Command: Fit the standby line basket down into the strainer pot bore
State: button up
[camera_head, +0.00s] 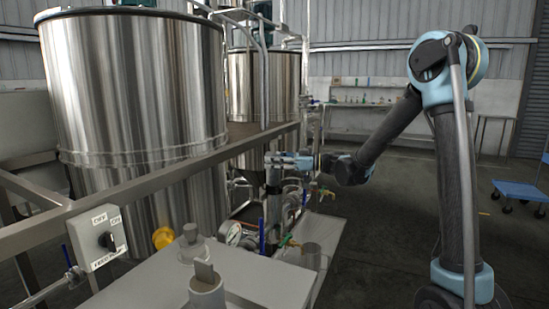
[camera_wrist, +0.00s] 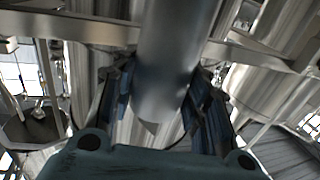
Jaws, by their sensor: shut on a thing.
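My gripper (camera_head: 290,160) is at the middle of the head view, beside the rear tank. In the wrist view its fingers (camera_wrist: 158,100) are closed about a smooth grey cylinder, which I take for the standby line basket (camera_wrist: 177,45). In the head view a dark upright cylindrical part (camera_head: 273,182) hangs just under the gripper; its lower end is among pipework. I cannot tell whether that end touches anything. The strainer pot bore is not clearly visible; fittings around the gripper hide that area.
A large steel tank (camera_head: 135,90) and a metal rail (camera_head: 150,178) are at left. A blue cart (camera_head: 522,190) is far right; the floor between is open.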

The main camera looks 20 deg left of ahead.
aim_at(273, 181)
jog(key=shift+f, duration=0.9)
jog(key=shift+s+f, duration=0.15)
jog(key=shift+f, duration=3.35)
dwell(1.2)
jog(key=shift+r, duration=0.1)
jog(key=shift+r, duration=3.1)
